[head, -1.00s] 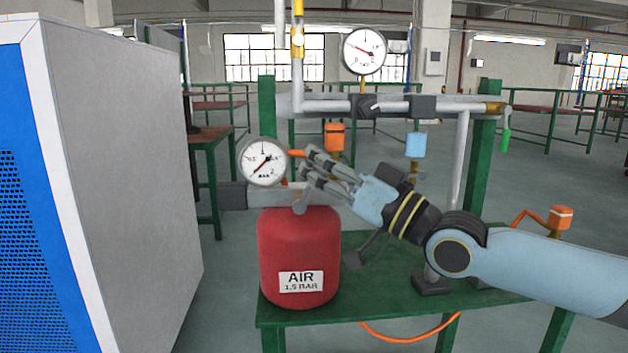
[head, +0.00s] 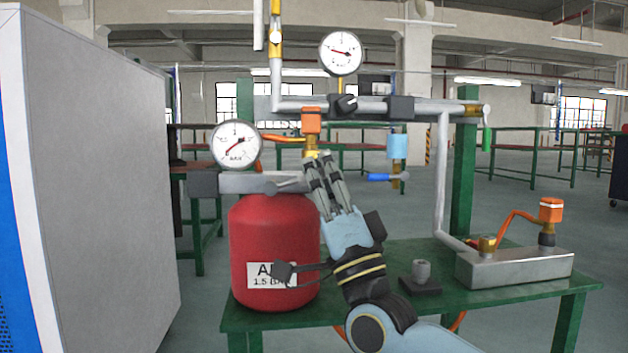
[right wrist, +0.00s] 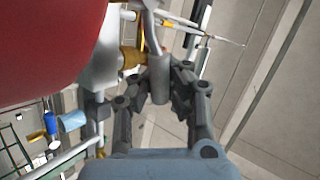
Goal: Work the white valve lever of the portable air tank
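The red air tank (head: 275,238), labelled AIR 1.5 BAR, stands on the left end of the green table. A pale grey-white lever (head: 289,187) sits on top of it, below the round gauge (head: 235,145). My right gripper (head: 318,160) is beside the lever's right end, fingers pointing up. In the right wrist view, the pale lever (right wrist: 157,75) hangs between the fingertips of the right gripper (right wrist: 163,80), beside the red tank (right wrist: 45,45). Whether the fingers press on it cannot be told. My left gripper is not in view.
An orange-capped valve (head: 311,122) is just above the gripper. A second gauge (head: 340,53) tops the pipe frame. A blue handle (head: 383,177) lies to the right. A metal block (head: 515,267) stands on the green table (head: 400,310). A large grey cabinet (head: 95,190) is at left.

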